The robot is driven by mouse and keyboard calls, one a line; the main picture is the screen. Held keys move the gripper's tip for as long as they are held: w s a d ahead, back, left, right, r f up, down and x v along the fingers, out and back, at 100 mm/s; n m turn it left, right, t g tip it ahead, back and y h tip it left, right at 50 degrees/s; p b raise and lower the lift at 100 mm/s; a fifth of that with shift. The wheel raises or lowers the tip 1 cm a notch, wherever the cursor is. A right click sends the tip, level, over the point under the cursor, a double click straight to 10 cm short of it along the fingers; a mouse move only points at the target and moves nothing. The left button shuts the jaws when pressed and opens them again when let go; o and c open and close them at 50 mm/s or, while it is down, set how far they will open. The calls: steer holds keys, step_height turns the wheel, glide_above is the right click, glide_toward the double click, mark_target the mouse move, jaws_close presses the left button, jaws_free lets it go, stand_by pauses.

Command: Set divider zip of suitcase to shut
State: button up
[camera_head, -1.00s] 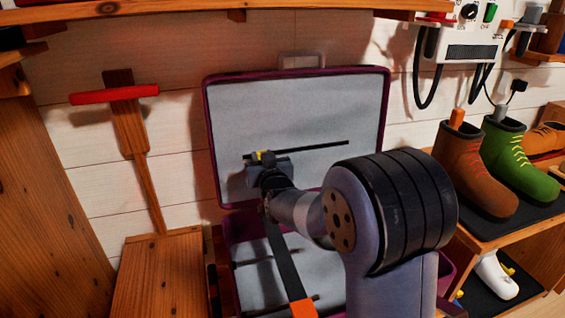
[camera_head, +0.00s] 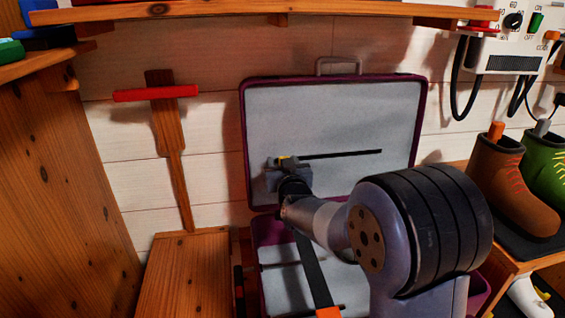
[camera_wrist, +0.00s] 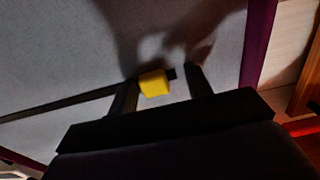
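The suitcase (camera_head: 421,130) stands open with its purple-rimmed lid upright against the wall. A dark zip line (camera_head: 345,154) runs across the lid's grey lining. The yellow zip pull (camera_wrist: 153,84) is at the right end of the line in the wrist view; in the head view it is at the left part of the line, partly hidden by my gripper (camera_head: 283,170). In the wrist view my gripper (camera_wrist: 161,90) has its fingers apart, one on each side of the pull. The pull is close to the left finger, with a gap to the right one; I cannot tell if it touches.
A wooden stand with a red bar (camera_head: 155,94) is left of the suitcase. A shelf (camera_head: 235,14) runs above. Boots (camera_head: 508,190) stand on a rack at the right. My arm hides much of the suitcase's lower half.

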steer(key=s+d+p, duration=0.1)
steer(key=s+d, duration=0.1)
steer(key=s, duration=0.8)
steer(key=shift+s+p, duration=0.3)
steer(key=shift+s, duration=0.05)
steer(key=shift+d, duration=0.1)
steer(key=w, duration=0.3)
steer(key=w+a+b, duration=0.1)
steer(key=w, duration=0.3)
steer(key=w+a, duration=0.1)
steer(key=w, duration=0.2)
steer(key=shift+w+b, duration=0.35)
steer(key=shift+w, duration=0.05)
steer(key=shift+d, duration=0.1)
steer(key=shift+d, duration=0.1)
